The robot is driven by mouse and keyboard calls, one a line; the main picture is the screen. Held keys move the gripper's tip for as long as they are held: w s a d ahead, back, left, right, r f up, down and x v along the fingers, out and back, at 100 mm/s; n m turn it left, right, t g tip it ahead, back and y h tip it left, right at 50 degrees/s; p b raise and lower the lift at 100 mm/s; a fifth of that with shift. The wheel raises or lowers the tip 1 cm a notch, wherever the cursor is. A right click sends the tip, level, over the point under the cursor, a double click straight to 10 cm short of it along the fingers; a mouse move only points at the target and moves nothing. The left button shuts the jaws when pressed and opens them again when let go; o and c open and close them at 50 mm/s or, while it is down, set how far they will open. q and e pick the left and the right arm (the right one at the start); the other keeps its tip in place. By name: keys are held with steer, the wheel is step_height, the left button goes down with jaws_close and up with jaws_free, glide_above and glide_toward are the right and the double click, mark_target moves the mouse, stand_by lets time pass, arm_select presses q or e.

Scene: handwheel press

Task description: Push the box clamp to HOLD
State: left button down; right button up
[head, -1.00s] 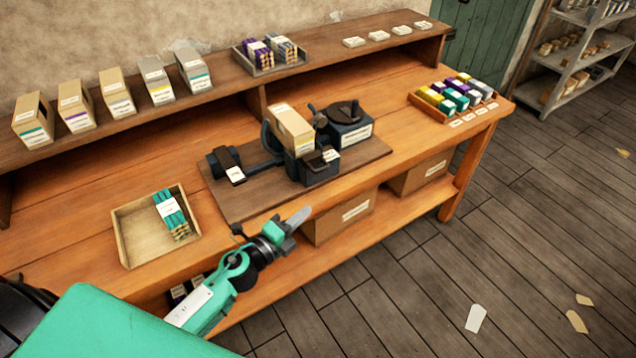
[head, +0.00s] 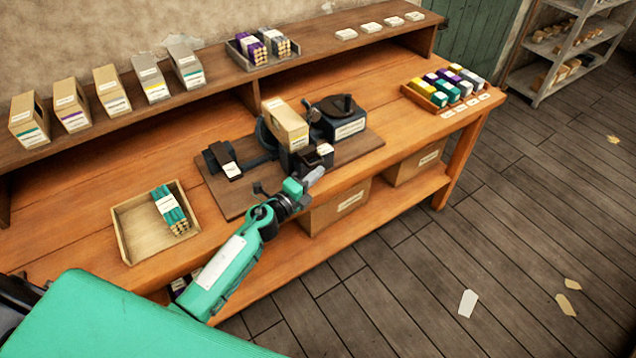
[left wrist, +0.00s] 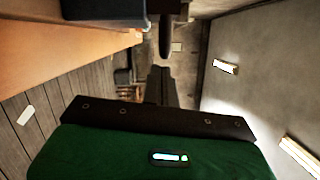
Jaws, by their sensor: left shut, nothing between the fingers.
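The handwheel press sits on a brown board (head: 228,203) on the workbench. A tan box (head: 290,127) stands upright in its dark holder. A dark block with a pale label (head: 324,149) is at the holder's front; I cannot tell whether it is the box clamp, and its label is too small to read. The dark handwheel unit (head: 343,122) is behind and to the right. My left gripper (head: 314,178) is shut and empty, just in front of the holder near the bench's front edge. A gap to the press cannot be judged. My right gripper is not in view.
A wooden tray (head: 122,222) with a teal bundle (head: 170,210) lies to the left. A crate of coloured boxes (head: 421,101) is at the bench's right. Several boxes line the back shelf (head: 220,84). Cartons (head: 341,204) stand on the lower shelf.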

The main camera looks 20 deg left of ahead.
mark_target(311, 158)
arm_select(q)
steer(key=shift+w+a, duration=0.1)
steer(key=shift+w, duration=0.05)
steer(key=shift+w+a, duration=0.75)
steer(key=shift+a, duration=0.25)
